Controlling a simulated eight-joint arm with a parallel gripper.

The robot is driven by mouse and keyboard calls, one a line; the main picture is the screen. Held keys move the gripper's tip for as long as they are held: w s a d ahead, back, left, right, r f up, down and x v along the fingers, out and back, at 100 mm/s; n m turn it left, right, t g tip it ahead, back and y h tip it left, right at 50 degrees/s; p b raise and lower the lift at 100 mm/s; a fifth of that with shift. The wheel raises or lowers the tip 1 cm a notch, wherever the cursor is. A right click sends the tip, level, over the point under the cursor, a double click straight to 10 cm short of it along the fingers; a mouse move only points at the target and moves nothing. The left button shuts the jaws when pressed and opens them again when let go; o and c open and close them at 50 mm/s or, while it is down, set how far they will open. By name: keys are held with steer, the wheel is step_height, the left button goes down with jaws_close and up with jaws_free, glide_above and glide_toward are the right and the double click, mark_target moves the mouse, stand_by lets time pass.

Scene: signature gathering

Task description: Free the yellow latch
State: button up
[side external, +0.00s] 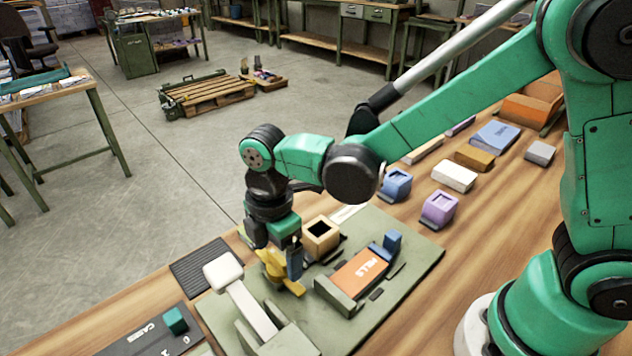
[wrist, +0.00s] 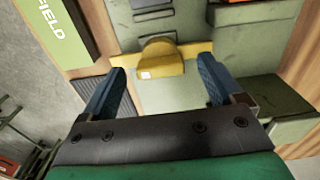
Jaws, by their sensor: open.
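The yellow latch (side external: 272,264) sits on the green board (side external: 412,254) near the bench's front edge. In the wrist view the yellow latch (wrist: 160,60) shows a rounded knob on a flat crossbar, ahead of and between my fingers. My gripper (side external: 282,262) is low over the board, right at the latch, and its near finger covers part of it in the side view. In the wrist view my gripper (wrist: 158,88) is open, with blue fingers spread wide either side of the knob and nothing between them. I cannot tell whether a finger touches the latch.
A white-ended lever (side external: 240,294) lies left of the latch. A tan box with a square hole (side external: 320,238) stands behind it, and an orange block (side external: 360,273) lies to the right. Blue (side external: 396,185) and purple (side external: 439,208) blocks stand beyond the board.

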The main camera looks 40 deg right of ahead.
mark_target(277, 256)
steer(key=shift+r, duration=2.65)
